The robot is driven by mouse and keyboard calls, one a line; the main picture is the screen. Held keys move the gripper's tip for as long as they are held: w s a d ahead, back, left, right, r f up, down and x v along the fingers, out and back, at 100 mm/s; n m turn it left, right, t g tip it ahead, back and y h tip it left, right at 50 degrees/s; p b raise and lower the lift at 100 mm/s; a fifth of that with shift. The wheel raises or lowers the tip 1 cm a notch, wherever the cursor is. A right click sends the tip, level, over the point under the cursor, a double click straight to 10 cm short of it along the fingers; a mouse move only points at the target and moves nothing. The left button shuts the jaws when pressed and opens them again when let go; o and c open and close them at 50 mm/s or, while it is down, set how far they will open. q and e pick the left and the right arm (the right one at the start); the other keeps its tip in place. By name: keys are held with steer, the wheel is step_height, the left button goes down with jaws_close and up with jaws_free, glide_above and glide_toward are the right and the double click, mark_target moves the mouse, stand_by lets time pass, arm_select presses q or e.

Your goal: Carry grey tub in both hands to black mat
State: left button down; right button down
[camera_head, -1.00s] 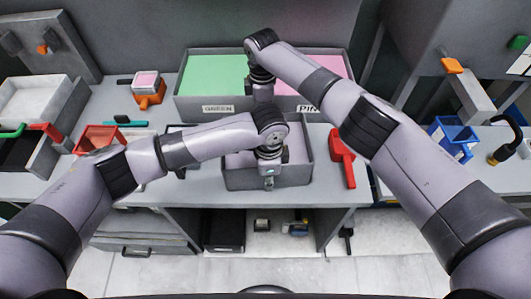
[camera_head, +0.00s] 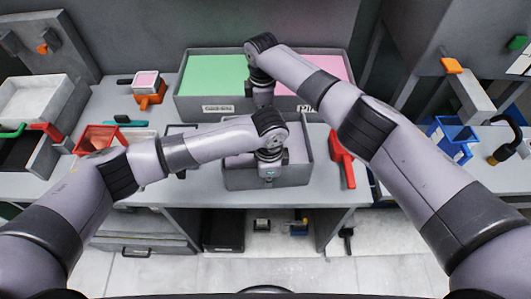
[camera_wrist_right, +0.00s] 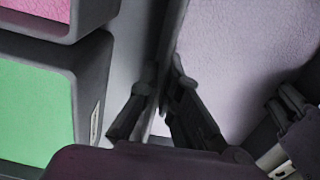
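The grey tub (camera_head: 307,176) stands on the bench near its front edge, with pale lilac foam in it. It also shows in the right wrist view, where the foam (camera_wrist_right: 235,60) lies right of the tub wall. My right gripper (camera_wrist_right: 165,72) has one finger on each side of that wall, closed against it.
Green (camera_head: 213,76) and pink (camera_head: 335,78) foam trays stand behind the tub. A red scoop-like tool (camera_head: 343,158) lies close to its right. A red bin (camera_head: 98,139) and grey boxes are at left, a blue bin (camera_head: 451,139) at right. Shelves are below the bench.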

arm_select(q)
steer(key=shift+w+r, duration=0.1)
steer(key=shift+r, duration=0.1)
arm_select(e)
steer(key=shift+r, duration=0.15)
stand_by(0.5)
